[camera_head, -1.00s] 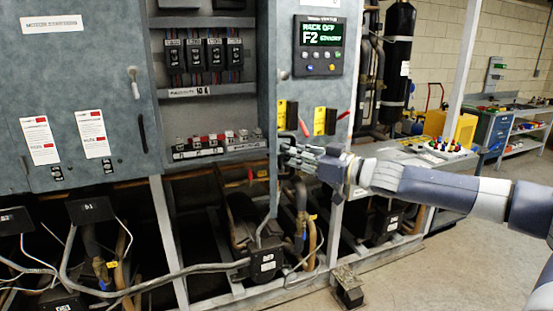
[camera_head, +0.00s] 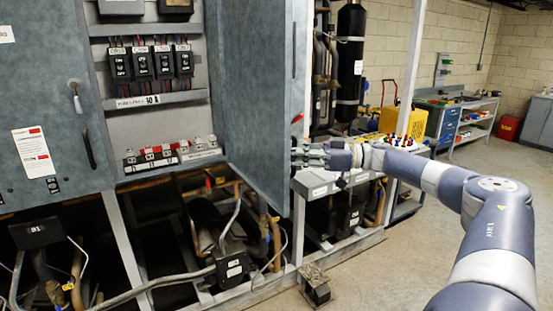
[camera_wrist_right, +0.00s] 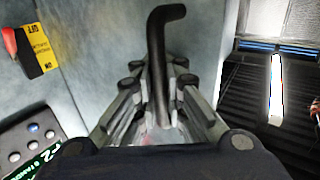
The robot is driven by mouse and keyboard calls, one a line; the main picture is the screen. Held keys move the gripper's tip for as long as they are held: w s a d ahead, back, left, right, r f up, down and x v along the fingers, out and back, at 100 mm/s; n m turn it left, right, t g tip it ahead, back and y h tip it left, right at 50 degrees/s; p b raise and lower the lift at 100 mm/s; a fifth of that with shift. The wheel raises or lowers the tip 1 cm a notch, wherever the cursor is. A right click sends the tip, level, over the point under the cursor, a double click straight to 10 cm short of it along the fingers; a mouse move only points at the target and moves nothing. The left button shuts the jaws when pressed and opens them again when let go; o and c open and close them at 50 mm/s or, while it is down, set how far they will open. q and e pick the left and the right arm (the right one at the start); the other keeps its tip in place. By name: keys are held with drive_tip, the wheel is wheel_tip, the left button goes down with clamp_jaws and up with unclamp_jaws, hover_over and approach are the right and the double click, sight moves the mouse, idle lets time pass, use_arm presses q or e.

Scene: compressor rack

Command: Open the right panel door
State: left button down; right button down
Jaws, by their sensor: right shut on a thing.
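The right panel door (camera_head: 250,90) is a grey-blue metal door that stands swung outward, with its inner face towards me in the head view. Its outer face (camera_wrist_right: 95,50) shows in the wrist view, with a black bent handle (camera_wrist_right: 162,50). My right gripper (camera_head: 312,155) is at the door's outer side near the lower free edge. In the wrist view the fingers of the right gripper (camera_wrist_right: 158,98) are on both sides of the handle, shut on it. In the head view the handle is hidden behind the door. My left gripper is not in view.
The open cabinet bay shows breakers (camera_head: 150,62) and terminal blocks (camera_head: 165,157). A left door (camera_head: 45,90) is beside it. Pipes and compressors lie below. A small pedal-like box (camera_head: 315,285) is on the floor. Free floor (camera_head: 390,265) lies at the right.

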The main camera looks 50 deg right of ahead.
drive_tip(key=shift+d+r, duration=0.15)
drive_tip(key=shift+d, duration=0.05)
drive_tip(key=shift+y, duration=0.3)
drive_tip(key=shift+a, duration=0.1)
drive_tip(key=c, duration=1.8)
unclamp_jaws()
drive_tip(key=shift+s, duration=0.15)
drive_tip(key=shift+o, duration=0.7)
drive_tip(key=shift+s, duration=0.25)
drive_tip(key=shift+w, duration=0.1)
drive_tip(key=v, duration=1.2)
drive_tip(key=shift+r, duration=0.15)
